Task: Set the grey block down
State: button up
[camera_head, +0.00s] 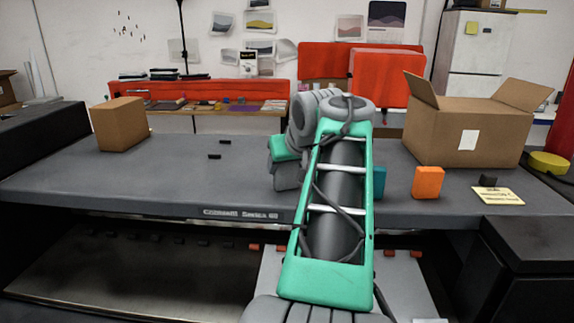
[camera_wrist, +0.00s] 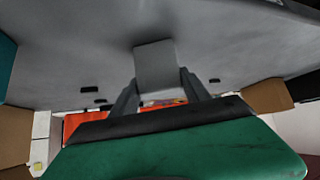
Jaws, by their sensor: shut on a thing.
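The grey block (camera_wrist: 156,66) is between the two fingers of my gripper (camera_wrist: 160,86) in the wrist view, and the gripper is shut on it. Behind the block is the dark grey tabletop (camera_wrist: 235,45). I cannot tell whether the block touches the table or hangs above it. In the head view my arm stands in front of the middle of the table (camera_head: 150,185). I cannot make out the block or the fingertips there.
An open cardboard box (camera_head: 468,138) stands at the right, a closed box (camera_head: 120,125) at the left. An orange block (camera_head: 428,182), a partly hidden teal block (camera_head: 379,182) and a yellow card (camera_head: 498,196) lie right of my arm. The left-front tabletop is clear.

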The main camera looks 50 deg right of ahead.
jog(key=o, duration=1.4)
jog(key=shift+f, duration=0.1)
